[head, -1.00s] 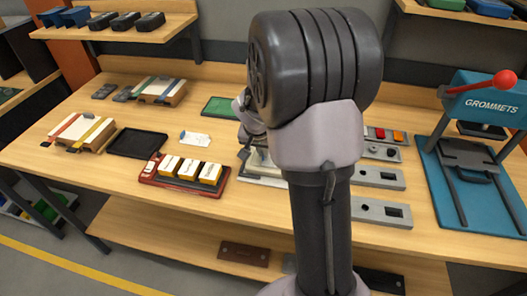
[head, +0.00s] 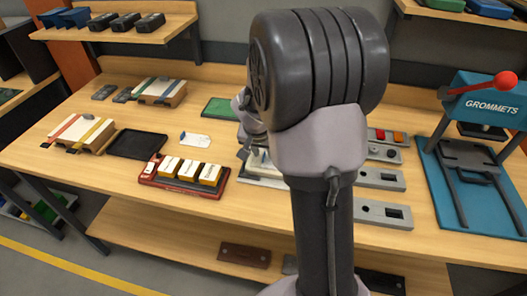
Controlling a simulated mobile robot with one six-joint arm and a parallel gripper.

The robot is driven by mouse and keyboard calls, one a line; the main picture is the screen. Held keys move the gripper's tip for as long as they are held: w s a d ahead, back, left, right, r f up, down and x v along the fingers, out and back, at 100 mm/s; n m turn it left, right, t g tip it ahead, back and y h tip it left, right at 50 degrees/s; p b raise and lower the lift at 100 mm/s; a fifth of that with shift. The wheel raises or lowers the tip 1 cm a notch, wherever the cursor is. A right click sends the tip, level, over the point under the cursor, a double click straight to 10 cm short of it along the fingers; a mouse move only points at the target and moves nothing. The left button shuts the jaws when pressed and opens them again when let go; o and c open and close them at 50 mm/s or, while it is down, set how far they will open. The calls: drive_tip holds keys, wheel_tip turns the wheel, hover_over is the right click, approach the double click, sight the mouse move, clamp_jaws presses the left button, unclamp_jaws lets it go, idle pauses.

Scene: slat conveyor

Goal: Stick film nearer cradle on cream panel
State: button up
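My gripper (head: 246,148) shows only in part at the left of my arm, low over the middle of the table; my arm hides the rest, and I cannot tell whether it is open. Under and beside it is a pale block on a grey plate (head: 262,179), partly hidden by my arm. A cream-topped block with red and yellow strips (head: 80,132) sits at the left of the table. A similar block with blue and green strips (head: 160,92) sits farther back. I cannot tell which piece is the film, the cradle or the cream panel.
A red tray (head: 185,187) holds yellow-and-white blocks. A black tray (head: 137,144), a white tag (head: 195,139) and a green mat (head: 219,107) lie nearby. Grey fixtures (head: 384,213) stand right of my arm. A blue grommet press (head: 485,105) stands far right.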

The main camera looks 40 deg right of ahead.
drive_tip(key=p+v, duration=0.5)
drive_tip(key=v, duration=1.2)
drive_tip(key=s+a+n+t+y+b, duration=0.1)
drive_tip(key=s+a+n+y+b, duration=0.1)
drive_tip(key=s+a, duration=0.6)
drive_tip(key=s+a+n+t+y+b, duration=0.2)
drive_tip(key=s+a+n+y, duration=0.1)
drive_tip(key=s+a, duration=0.6)
drive_tip(key=a, duration=0.4)
drive_tip(key=shift+a+r+n, duration=0.3)
drive_tip(key=shift+a, duration=0.05)
